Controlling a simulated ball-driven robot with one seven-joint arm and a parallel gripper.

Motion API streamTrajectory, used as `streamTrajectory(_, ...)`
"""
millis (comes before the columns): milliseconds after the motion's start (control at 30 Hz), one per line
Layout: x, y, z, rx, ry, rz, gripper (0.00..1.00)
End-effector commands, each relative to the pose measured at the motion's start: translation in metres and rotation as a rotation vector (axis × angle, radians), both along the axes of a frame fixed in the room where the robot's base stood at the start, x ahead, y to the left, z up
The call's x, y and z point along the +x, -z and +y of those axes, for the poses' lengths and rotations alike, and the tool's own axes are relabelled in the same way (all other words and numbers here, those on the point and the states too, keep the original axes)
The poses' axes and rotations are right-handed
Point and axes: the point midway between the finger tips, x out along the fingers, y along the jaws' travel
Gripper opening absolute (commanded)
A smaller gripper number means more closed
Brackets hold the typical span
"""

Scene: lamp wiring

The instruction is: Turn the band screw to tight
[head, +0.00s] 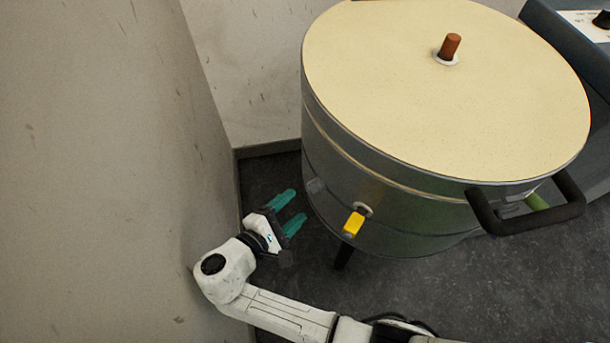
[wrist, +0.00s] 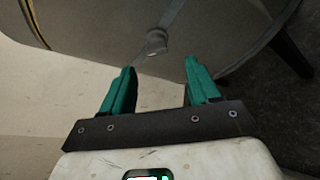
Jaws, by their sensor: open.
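My gripper (head: 297,206) has two teal fingers, spread apart and empty, pointing at the lower left side of a round metal drum-shaped body (head: 420,215). I see a gap between the fingers and the fitting. How tight it is cannot be told.
A yellow-handled fitting (head: 354,223) sticks out right of my gripper. The cream lid (head: 400,60) carries a brown plug (head: 450,46). A black handle (head: 530,212) juts out at the right. A wall (head: 110,170) stands close on the left. Dark floor is open below.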

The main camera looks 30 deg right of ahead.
Motion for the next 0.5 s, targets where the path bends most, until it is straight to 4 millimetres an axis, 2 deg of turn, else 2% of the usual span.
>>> streamTrajectory(167,0.005,0.003,-0.008,-0.010,-0.005,0.000,0.61)
streamTrajectory(500,0.022,0.015,-0.053,-0.010,-0.004,0.000,0.61)
